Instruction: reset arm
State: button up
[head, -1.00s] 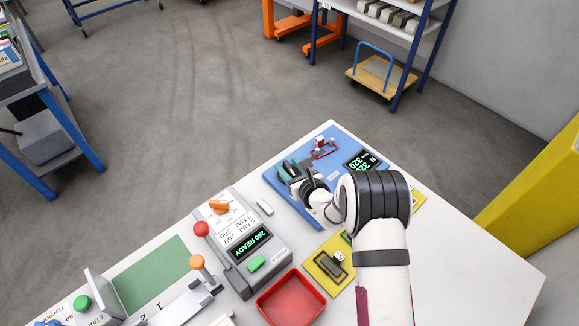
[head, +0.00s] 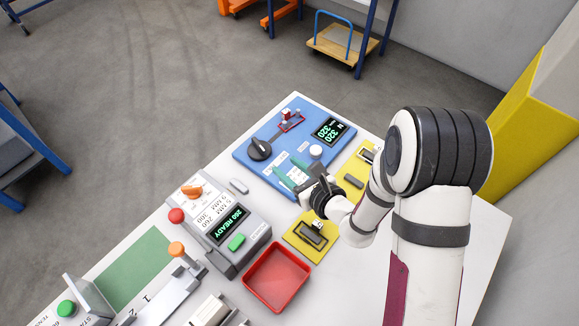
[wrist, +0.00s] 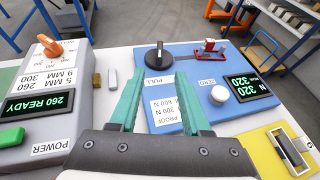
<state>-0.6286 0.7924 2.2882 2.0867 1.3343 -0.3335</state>
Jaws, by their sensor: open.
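My gripper (head: 292,184) is open and empty, with two teal fingers, above the near edge of the blue panel (head: 248,152). In the wrist view the fingers (wrist: 156,92) spread on either side of a white PROOF label (wrist: 166,111) on that panel (wrist: 202,65). The black rotary knob (head: 260,148) stands clear beyond the fingertips; it also shows in the wrist view (wrist: 157,56). My gripper seems apart from the knob and the white round button (head: 316,151).
A grey control box (head: 222,228) reading "260 READY" and a red tray (head: 275,276) stand on the white table. A yellow plate (head: 312,236) with a black part lies close below my wrist. A small red clamp (head: 290,121) sits on the blue panel's far side.

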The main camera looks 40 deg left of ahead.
dwell(0.4)
jog(key=s+d+r+n+g+y, duration=0.1)
jog(key=s+d+r+n+g, duration=0.2)
jog(key=r, duration=0.4)
jog(key=s+d+r+n+g, duration=0.2)
jog(key=s+r+n, duration=0.15)
jog(key=r, duration=0.25)
jog(key=s+d+r+n+g+h, duration=0.2)
jog(key=s+d+r+n, duration=0.15)
jog(key=d+n, duration=0.2)
jog(key=s+d+f+n+t+h, duration=0.1)
jog(key=s+d+h, duration=0.1)
jog(key=d, duration=0.5)
jog(key=s+d+f+n+t+h, duration=0.1)
jog(key=d+h, duration=0.3)
jog(key=d, duration=0.4)
jog(key=s+d+f+n+t+h, duration=0.1)
jog(key=s+d+h, duration=0.1)
jog(key=d+h, duration=0.2)
jog(key=d, duration=0.3)
jog(key=shift+s+d+f+n, duration=0.15)
jog(key=shift+s+d+n, duration=0.15)
jog(key=shift+s+d, duration=0.1)
jog(key=shift+w+a, duration=0.1)
